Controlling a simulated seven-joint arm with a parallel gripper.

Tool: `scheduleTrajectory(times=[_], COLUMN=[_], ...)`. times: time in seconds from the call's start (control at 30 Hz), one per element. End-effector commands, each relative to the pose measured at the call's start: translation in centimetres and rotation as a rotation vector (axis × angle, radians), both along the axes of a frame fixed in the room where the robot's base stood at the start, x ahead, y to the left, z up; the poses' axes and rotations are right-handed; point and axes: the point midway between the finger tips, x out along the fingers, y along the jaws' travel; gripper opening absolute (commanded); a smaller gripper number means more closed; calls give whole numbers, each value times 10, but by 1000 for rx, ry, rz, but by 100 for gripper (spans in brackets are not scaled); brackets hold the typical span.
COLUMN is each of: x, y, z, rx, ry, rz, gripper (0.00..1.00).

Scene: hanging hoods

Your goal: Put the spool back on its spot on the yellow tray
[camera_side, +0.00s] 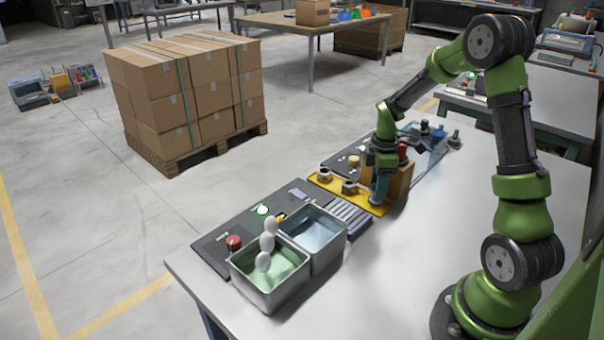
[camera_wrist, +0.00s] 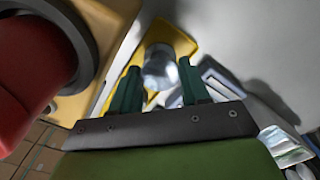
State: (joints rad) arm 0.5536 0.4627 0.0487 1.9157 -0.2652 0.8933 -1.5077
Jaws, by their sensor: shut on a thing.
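The yellow tray (camera_side: 364,204) lies along the bench in the side view, and part of it shows in the wrist view (camera_wrist: 184,38). Two grey spool-like parts, one at the far end (camera_side: 324,175) and one near the middle (camera_side: 349,187), stand on it. My gripper (camera_side: 378,197) points down at the tray's right end. In the wrist view its green fingers (camera_wrist: 160,86) are on either side of a shiny silvery spool (camera_wrist: 160,66), shut on it, with yellow tray behind. The held spool cannot be made out in the side view, and its gap to the tray is unclear.
A tan box (camera_side: 402,181) with a red-topped item (camera_side: 403,151) stands close to the right of my gripper; both crowd the wrist view's left side. A ribbed grey-blue rack (camera_side: 348,215) and metal bins (camera_side: 318,240) lie nearer. The bench's right side is clear.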

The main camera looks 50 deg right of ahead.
Motion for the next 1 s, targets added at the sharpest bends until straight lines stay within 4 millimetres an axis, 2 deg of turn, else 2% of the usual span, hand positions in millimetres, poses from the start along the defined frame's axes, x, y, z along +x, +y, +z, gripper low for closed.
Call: scheduleTrajectory(times=[0.67, 0.7, 0.87, 1.0], x=[0, 0, 0, 0], y=[0, 0, 0, 0], z=[-12, -12, -12, -12], rx=[0, -1, 0, 0], ry=[0, -1, 0, 0], rz=[1, 1, 0, 0], gripper=[12, 52, 75, 75])
